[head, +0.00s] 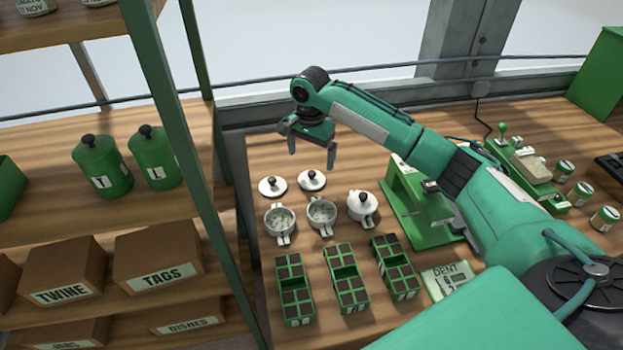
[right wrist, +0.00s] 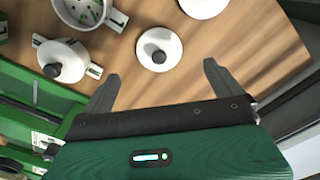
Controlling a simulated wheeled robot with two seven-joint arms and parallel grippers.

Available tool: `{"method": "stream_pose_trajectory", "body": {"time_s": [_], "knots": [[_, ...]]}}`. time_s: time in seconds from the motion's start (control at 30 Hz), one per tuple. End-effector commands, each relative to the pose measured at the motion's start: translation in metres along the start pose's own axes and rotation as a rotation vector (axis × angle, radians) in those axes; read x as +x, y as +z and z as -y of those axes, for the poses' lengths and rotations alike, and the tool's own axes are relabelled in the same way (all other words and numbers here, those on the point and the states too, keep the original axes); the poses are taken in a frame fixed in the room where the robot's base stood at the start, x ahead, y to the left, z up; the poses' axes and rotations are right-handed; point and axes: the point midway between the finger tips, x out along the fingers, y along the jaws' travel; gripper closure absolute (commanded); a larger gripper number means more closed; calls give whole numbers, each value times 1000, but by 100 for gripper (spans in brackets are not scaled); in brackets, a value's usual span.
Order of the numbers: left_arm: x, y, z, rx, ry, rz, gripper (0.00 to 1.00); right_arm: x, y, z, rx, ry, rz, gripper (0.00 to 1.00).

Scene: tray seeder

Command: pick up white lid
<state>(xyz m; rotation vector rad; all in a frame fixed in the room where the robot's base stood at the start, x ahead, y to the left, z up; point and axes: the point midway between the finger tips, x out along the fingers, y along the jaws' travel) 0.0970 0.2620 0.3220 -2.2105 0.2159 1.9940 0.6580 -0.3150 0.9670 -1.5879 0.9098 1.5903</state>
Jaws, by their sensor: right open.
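Two round white lids with black knobs lie on the wooden table in the head view, a left lid (head: 267,190) and a right lid (head: 306,184). A third white lid (head: 357,204) sits on the rightmost pot. My right gripper (head: 312,158) is open and empty above the table, just behind the right lid. In the right wrist view, one loose lid (right wrist: 170,56) lies beyond and between the open fingertips (right wrist: 161,72). Another loose lid (right wrist: 204,7) is cut by the top edge, and the lidded pot (right wrist: 75,73) is at left. My left gripper is out of view.
Two open white pots (head: 279,222) (head: 322,216) stand in front of the loose lids. Several green seed trays (head: 295,290) lie nearer. A green seeder stand (head: 412,203) is right of the lidded pot. A shelf with a green post (head: 180,120) stands at left.

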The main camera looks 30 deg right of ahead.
Motion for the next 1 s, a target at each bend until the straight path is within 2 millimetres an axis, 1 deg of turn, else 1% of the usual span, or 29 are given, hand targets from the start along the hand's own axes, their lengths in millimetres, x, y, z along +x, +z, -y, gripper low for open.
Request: {"method": "stream_pose_trajectory", "body": {"time_s": [0.03, 0.13, 0.27, 0.4, 0.5, 0.6, 0.7, 0.87, 0.9, 0.97, 1.0], "knots": [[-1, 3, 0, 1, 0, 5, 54, 8, 0, 0, 0, 2, 1, 4], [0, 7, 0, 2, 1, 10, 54, 17, 0, 0, 0, 1, 0, 4], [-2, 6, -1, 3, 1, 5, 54, 25, -1, 0, 0, 1, 0, 4], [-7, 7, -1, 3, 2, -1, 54, 43, -2, -2, 1, 4, 0, 4], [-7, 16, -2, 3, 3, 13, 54, 59, -3, -2, 1, 2, 0, 4], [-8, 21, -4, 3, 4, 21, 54, 69, -3, -2, 0, 0, 0, 4], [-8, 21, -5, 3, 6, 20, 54, 74, -3, -2, 0, 0, -1, 4], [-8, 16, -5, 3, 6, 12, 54, 74, -3, -2, 0, -1, -1, 4], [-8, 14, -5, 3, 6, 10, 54, 74, -3, -2, -1, -1, -1, 6], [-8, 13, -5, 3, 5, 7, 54, 74, -3, -2, -1, -1, -1, 17], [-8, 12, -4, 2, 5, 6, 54, 74, -3, -2, -1, -1, -1, 25]]}}
